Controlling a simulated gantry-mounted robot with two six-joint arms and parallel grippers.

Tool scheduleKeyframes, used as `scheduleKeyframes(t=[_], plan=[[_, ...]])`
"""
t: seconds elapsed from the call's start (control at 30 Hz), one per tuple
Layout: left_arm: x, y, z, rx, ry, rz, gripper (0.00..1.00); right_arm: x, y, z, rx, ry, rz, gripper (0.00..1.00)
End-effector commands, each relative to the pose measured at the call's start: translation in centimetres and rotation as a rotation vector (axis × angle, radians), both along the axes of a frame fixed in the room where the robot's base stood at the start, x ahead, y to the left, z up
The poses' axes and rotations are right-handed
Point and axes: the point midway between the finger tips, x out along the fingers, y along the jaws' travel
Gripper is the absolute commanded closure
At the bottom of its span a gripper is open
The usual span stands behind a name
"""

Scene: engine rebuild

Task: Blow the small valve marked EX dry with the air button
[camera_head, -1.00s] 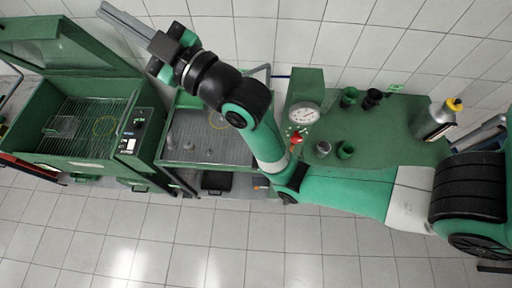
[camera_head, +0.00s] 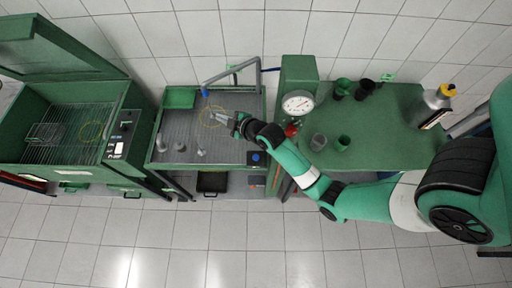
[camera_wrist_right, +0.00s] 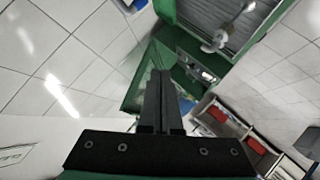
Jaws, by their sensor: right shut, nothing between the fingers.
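Small grey pieces that look like valves stand on the draining tray (camera_head: 225,137): one at the left (camera_head: 160,143), one in the middle (camera_head: 179,147), one further right (camera_head: 201,153). I cannot read an EX mark on any of them. A blue button (camera_head: 256,158) on a black box sits at the tray's front right corner. A bent pipe with a blue tip (camera_head: 205,93) hangs over the tray's back. My left gripper is not in view.
A green washer cabinet (camera_head: 75,170) with its lid up stands at left. At right, a green bench (camera_head: 385,135) holds a gauge (camera_head: 298,104), several cups and a bottle (camera_head: 437,97). A small green tray (camera_head: 180,98) sits at the draining tray's back left.

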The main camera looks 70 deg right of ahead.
Motion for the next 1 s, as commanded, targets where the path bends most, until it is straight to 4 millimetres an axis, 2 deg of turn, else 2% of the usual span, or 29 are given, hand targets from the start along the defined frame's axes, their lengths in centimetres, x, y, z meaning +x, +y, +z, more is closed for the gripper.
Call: scheduleKeyframes(t=[0.03,0.2,0.4,0.5,0.7,1.0], plan=[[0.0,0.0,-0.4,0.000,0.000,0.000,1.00,-1.1,-0.4,-2.0,0.009,0.032,-0.014,1.00],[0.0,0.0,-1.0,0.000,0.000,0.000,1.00,-4.7,-1.4,-7.4,0.038,0.128,-0.055,1.00],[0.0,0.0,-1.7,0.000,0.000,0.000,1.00,-9.1,-2.0,-12.7,0.081,0.223,-0.105,1.00],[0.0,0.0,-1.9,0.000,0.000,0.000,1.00,-10.8,-2.1,-14.6,0.099,0.258,-0.125,1.00],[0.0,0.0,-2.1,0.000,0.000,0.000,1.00,-12.5,-2.2,-16.2,0.118,0.288,-0.143,1.00],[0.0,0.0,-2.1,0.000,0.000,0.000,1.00,-12.6,-2.1,-16.3,0.119,0.291,-0.145,1.00]])
